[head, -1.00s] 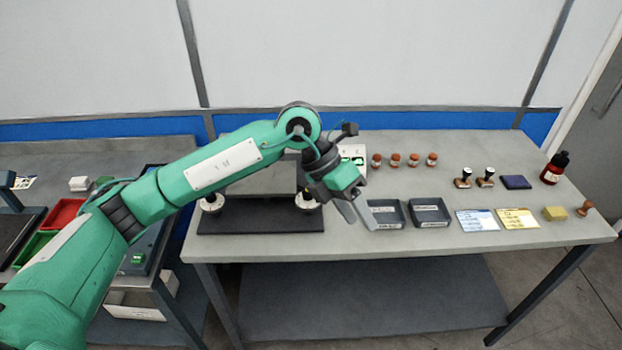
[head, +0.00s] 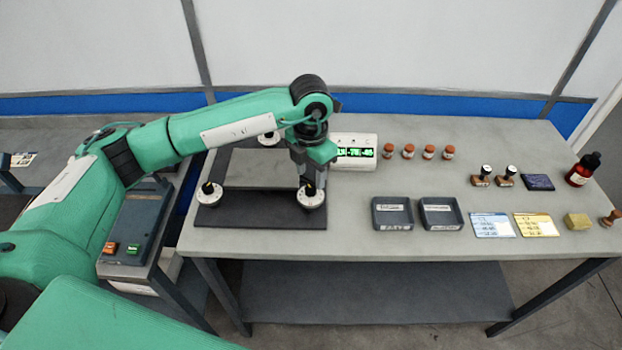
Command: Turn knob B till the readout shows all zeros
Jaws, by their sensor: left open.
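A dark plate (head: 262,212) on the bench carries white-rimmed knobs. One knob (head: 208,196) is at its front left with a black grip on top. Another knob (head: 311,201) is at its front right. A third knob (head: 268,136) shows partly behind my arm. I cannot read which letter each bears. My left gripper (head: 311,184) is open and points down at the front-right knob, its fingers at the knob's top; contact is unclear. The readout (head: 357,152) has green digits, partly covered by my gripper; they are not all zeros. My right gripper is not in view.
Two dark trays (head: 392,226) lie right of the plate. Several small brown-capped jars (head: 408,151) stand behind them. Stamps (head: 482,177), cards (head: 492,234), a sponge (head: 577,221) and a red bottle (head: 580,172) are further right. Bare bench lies between trays and jars.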

